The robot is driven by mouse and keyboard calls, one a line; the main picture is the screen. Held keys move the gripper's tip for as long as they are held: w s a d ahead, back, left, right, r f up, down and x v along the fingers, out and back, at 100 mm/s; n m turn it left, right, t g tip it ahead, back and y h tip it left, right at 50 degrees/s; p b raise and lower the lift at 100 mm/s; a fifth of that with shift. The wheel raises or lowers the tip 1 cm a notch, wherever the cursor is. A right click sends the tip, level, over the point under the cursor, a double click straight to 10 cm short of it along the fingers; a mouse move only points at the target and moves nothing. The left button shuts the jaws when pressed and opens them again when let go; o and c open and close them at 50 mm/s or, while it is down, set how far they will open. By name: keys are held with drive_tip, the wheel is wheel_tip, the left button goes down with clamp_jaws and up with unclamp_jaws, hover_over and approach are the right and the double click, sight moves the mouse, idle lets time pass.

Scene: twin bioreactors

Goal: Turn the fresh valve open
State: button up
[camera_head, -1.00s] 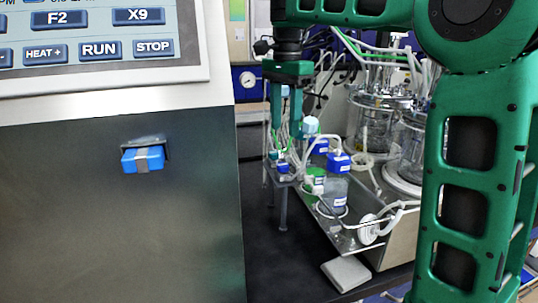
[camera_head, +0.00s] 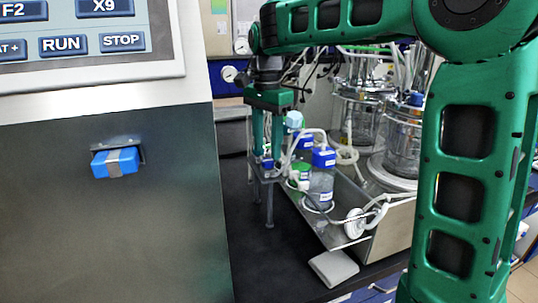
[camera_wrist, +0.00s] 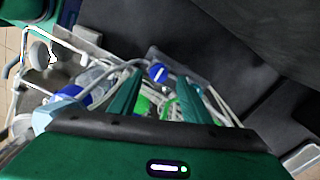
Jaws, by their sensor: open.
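A round blue valve knob (camera_wrist: 158,72) with a white line across its face shows in the wrist view, just beyond and between my fingertips. In the head view a small blue piece (camera_head: 267,163) sits on top of a small grey stand (camera_head: 268,177), right at my fingertips; it looks like the same knob. My gripper (camera_head: 267,152) points down over it with its fingers apart. In the wrist view my gripper (camera_wrist: 162,88) is open, one green finger on either side, with nothing clamped. Contact with the knob cannot be told. No label naming the valve is readable.
Blue-capped bottles (camera_head: 321,180) stand in a metal tray (camera_head: 385,232) right of the stand. Glass bioreactor vessels (camera_head: 402,140) and looping tubes are behind. A grey control cabinet (camera_head: 110,235) with a blue block (camera_head: 115,162) fills the left. Black bench top (camera_head: 262,262) is clear in front.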

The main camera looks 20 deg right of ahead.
sight(268, 160)
drive_tip(key=shift+f, duration=1.5)
drive_tip(key=c, duration=1)
drive_tip(key=shift+d, duration=0.25)
drive_tip(key=shift+c, duration=0.2)
drive_tip(key=shift+a, duration=0.2)
